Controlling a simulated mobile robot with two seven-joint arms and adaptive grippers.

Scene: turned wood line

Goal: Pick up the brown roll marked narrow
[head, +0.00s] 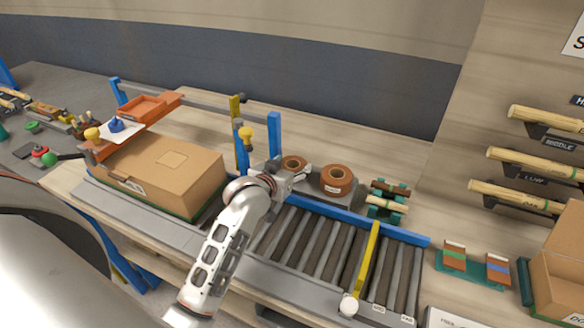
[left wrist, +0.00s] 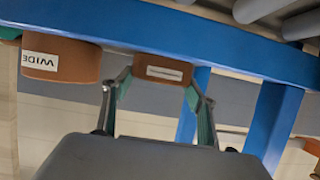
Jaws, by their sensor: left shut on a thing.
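The brown roll with a small white label (left wrist: 165,70) is between the fingers of my left gripper (left wrist: 158,88) in the left wrist view. The label's print is too small to read. In the head view this roll (head: 293,162) shows behind my left gripper (head: 299,173), which is shut on it beside the blue rail. Its lower part is hidden there. A second brown roll (head: 337,178) stands to the right on a grey base. In the left wrist view this roll (left wrist: 62,60) carries an upside-down label reading WIDE. My right gripper is not in view.
A blue rail (head: 355,221) edges the roller conveyor (head: 310,243) in front of the rolls. A blue post (head: 274,134) and a yellow knob (head: 246,133) stand close left. A cardboard box (head: 172,170) sits further left. A yellow bar (head: 367,258) crosses the rollers.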

